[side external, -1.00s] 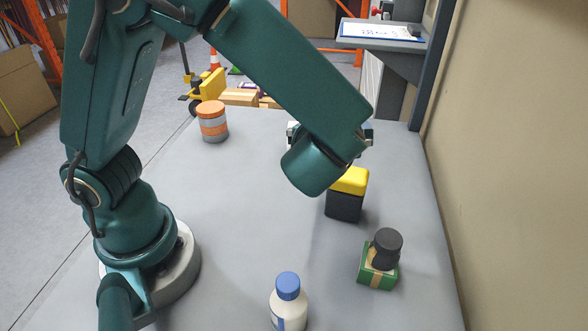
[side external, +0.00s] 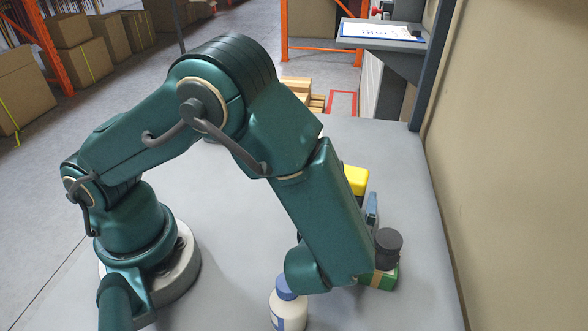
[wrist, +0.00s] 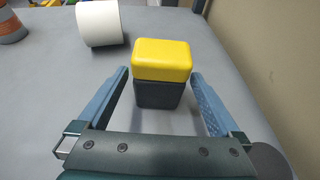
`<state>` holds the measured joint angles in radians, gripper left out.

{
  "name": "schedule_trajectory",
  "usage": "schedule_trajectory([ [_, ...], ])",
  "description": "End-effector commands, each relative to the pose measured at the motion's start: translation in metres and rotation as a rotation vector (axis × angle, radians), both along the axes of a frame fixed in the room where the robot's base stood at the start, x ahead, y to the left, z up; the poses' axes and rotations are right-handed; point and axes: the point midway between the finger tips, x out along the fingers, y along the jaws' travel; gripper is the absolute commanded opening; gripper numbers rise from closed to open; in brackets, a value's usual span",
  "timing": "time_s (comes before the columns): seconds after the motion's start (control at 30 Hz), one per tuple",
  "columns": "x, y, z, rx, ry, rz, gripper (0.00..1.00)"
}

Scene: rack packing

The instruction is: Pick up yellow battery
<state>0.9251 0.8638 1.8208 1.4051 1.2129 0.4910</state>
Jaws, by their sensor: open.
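The yellow battery has a yellow top and a dark lower body. It stands upright on the table, and in the wrist view the yellow battery (wrist: 163,62) is centred ahead of my gripper. In the side view only part of its yellow top (side external: 356,179) shows behind my arm. My gripper (wrist: 160,76) is open, with one blue finger to the left and one to the right of the battery's outline. A gap shows on each side, and nothing is held. I cannot tell how far the fingertips reach along the battery. In the side view my arm mostly hides the gripper.
A white roll (wrist: 100,23) lies behind and left of the battery. An orange-and-grey jar (wrist: 10,26) is farther left. A green box (side external: 380,277) with a black-capped item (side external: 388,246) is close beside my gripper. A white bottle with a blue cap (side external: 288,310) stands near my wrist.

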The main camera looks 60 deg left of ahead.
Motion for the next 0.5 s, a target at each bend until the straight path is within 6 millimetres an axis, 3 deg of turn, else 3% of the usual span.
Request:
schedule_trajectory([
  [0.2, 0.02, 0.015, -0.011, 0.0, 0.0, 0.003, 1.0],
  [0.47, 0.023, 0.016, -0.012, -0.001, -0.001, 0.0, 1.0],
  [0.5, 0.023, 0.016, -0.012, -0.001, -0.001, 0.0, 0.96],
])
